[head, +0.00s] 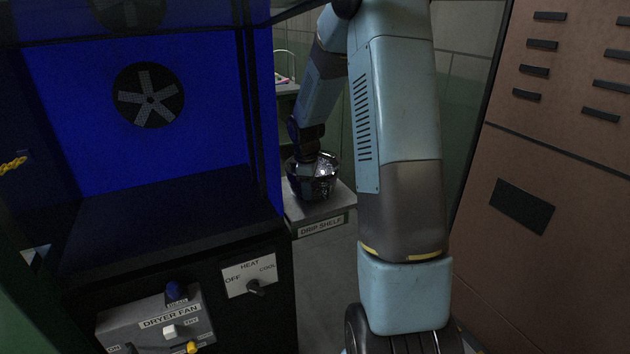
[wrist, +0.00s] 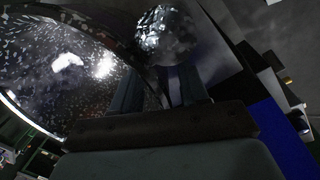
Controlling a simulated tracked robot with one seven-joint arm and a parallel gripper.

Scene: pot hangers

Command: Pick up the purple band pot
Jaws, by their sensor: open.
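A dark, glossy, rounded pot (head: 318,184) stands on the drip shelf in the head view. Its band colour is too dark to make out. My gripper (head: 306,156) reaches down at the pot from above, and its fingers are hard to see there. In the wrist view, my gripper (wrist: 160,84) is open, with two dark fingers. A large speckled, shiny curved surface (wrist: 60,60) fills the left, close beside the left finger. A shiny mottled rounded thing (wrist: 167,35) lies just beyond the fingertips. I cannot tell whether either touches the fingers.
The grey drip shelf (head: 318,212) has a label on its front. A black cabinet with a blue back panel (head: 90,110) and a dryer fan box (head: 155,325) stands at left. A brown panel wall (head: 560,170) stands at right. Some floor shows beside the shelf.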

